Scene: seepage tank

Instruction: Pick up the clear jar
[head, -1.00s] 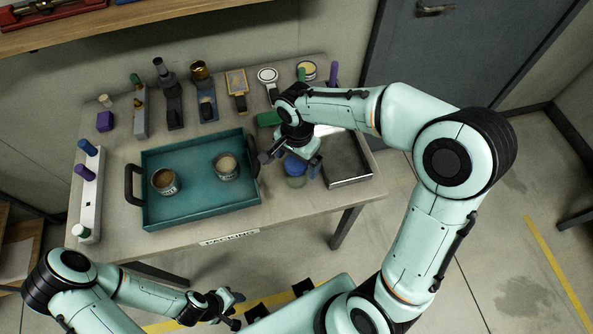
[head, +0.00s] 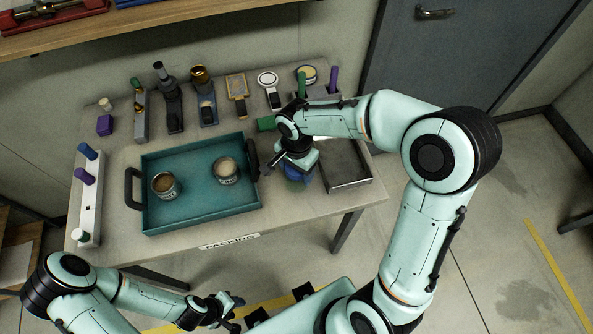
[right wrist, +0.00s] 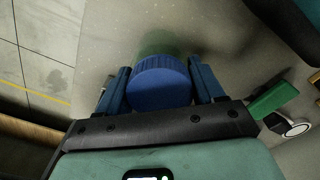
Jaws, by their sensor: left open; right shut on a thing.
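The clear jar has a ribbed blue lid and a see-through, greenish body. In the head view the jar (head: 297,182) stands at the right of the table, mostly hidden under my right gripper (head: 291,168). In the right wrist view the jar's lid (right wrist: 160,84) sits between the two fingers of my right gripper (right wrist: 160,88), which is shut on it. The body shows faintly beyond the lid. My left gripper (head: 228,306) is open and empty, low in front of the table, away from the jar.
A teal tray (head: 205,214) with two open tins stands left of the jar, its black handle close to my right gripper. A grey metal tray (head: 345,167) lies just right. Several tools and stands line the table's back. A white rack (head: 87,205) stands at the left.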

